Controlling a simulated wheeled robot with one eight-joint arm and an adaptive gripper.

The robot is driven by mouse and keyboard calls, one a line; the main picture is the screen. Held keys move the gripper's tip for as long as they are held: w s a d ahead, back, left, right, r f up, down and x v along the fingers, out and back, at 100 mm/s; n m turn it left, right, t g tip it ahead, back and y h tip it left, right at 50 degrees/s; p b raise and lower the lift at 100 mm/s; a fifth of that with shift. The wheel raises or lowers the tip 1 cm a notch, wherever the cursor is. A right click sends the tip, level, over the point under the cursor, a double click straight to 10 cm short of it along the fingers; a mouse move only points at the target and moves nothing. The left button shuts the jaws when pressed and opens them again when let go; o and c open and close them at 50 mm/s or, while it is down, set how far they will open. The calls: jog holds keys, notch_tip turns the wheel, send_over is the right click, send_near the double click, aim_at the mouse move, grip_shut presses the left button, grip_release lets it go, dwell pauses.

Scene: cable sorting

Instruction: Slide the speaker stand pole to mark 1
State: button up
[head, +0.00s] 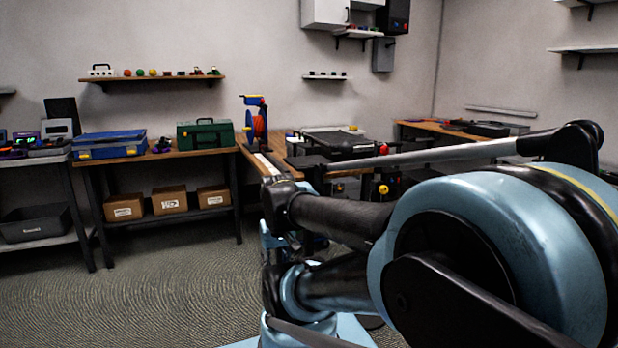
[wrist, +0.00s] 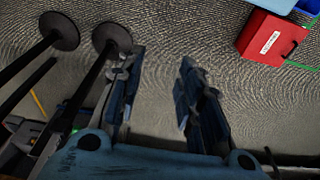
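In the wrist view, two dark poles with round, flat discs at their ends, a left one (wrist: 36,55) and a right one (wrist: 88,85), slant across the left side. I cannot tell whether either is the speaker stand pole. My gripper (wrist: 158,68) has its two blue-black fingers spread wide, with only carpet showing between them. The left finger appears close beside the right pole; I cannot tell whether they touch. No mark 1 can be made out in either view. In the head view my own arm fills the right foreground and hides much of the workbench behind it.
A red box (wrist: 272,38) lies at the wrist view's upper right. In the head view, a bench with a green case (head: 205,134) and blue case (head: 109,144) stands at the left, cardboard boxes (head: 169,201) below. Carpet is clear at lower left.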

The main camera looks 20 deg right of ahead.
jog(key=shift+o, duration=0.8)
jog(key=shift+s+r, duration=0.2)
jog(key=shift+s, duration=0.1)
jog(key=w+d+r+m+g+h, duration=0.1)
jog(key=w+d+r+m+h, duration=0.4)
jog(key=w, duration=0.6)
jog(key=w+d+r+m+h, duration=0.3)
jog(key=w+d+r+h, duration=0.3)
jog(key=w, duration=0.4)
jog(key=w+a+m+h, duration=0.3)
jog(key=w+m+h, duration=0.55)
jog(key=w, duration=1.05)
jog(key=shift+m+g+y, duration=0.3)
jog(key=shift+m+y, duration=0.35)
jog(key=shift+y, duration=0.1)
jog(key=d, duration=1.7)
jog(key=shift+w, duration=0.25)
